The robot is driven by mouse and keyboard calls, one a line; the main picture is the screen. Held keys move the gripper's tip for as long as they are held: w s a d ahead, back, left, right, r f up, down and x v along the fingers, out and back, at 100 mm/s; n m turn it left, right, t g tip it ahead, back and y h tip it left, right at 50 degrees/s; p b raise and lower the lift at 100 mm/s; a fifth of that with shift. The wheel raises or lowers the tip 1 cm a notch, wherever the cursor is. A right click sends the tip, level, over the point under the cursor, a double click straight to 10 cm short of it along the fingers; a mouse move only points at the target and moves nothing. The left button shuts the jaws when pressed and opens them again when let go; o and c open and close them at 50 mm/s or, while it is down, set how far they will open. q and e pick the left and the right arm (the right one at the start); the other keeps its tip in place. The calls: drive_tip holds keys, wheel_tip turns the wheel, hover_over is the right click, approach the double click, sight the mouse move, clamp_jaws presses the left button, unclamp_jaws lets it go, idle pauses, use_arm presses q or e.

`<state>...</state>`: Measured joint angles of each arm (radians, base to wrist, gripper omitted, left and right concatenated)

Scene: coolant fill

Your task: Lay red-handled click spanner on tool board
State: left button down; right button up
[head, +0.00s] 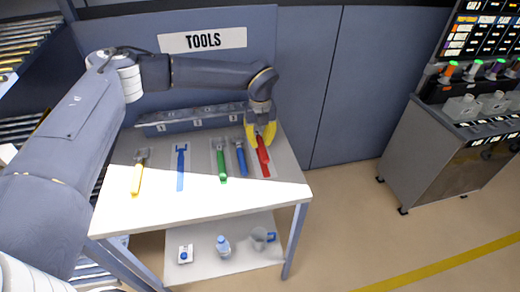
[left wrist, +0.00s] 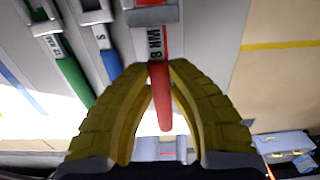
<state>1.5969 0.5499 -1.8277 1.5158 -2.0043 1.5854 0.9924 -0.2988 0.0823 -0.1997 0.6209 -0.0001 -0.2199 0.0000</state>
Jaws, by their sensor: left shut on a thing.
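The red-handled click spanner (head: 263,156) is at the right end of the tool row on the grey table. In the left wrist view its red handle (left wrist: 163,100) carries an "8 NM" label. My left gripper (head: 261,136) comes down over it from behind, its yellow fingers shut on the handle from both sides. I cannot tell whether the spanner touches the surface. The tool board (head: 203,165) is the grey tabletop panel with a row of tools and a flat blue spanner outline (head: 180,168). My right gripper is not in view.
A green-handled spanner (head: 222,163) and a blue-handled spanner (head: 241,158) lie just left of the red one. A yellow-handled tool (head: 137,178) lies at the far left. A grey toolbox (head: 192,119) stands behind the row.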

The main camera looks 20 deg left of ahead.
sight(260, 140)
use_arm(q)
drive_tip(key=shift+f, duration=2.15)
drive_tip(key=shift+f, duration=0.1)
drive_tip(key=c, duration=1.4)
unclamp_jaws()
wheel_tip(260, 140, up, 12)
drive_tip(key=shift+r, duration=0.15)
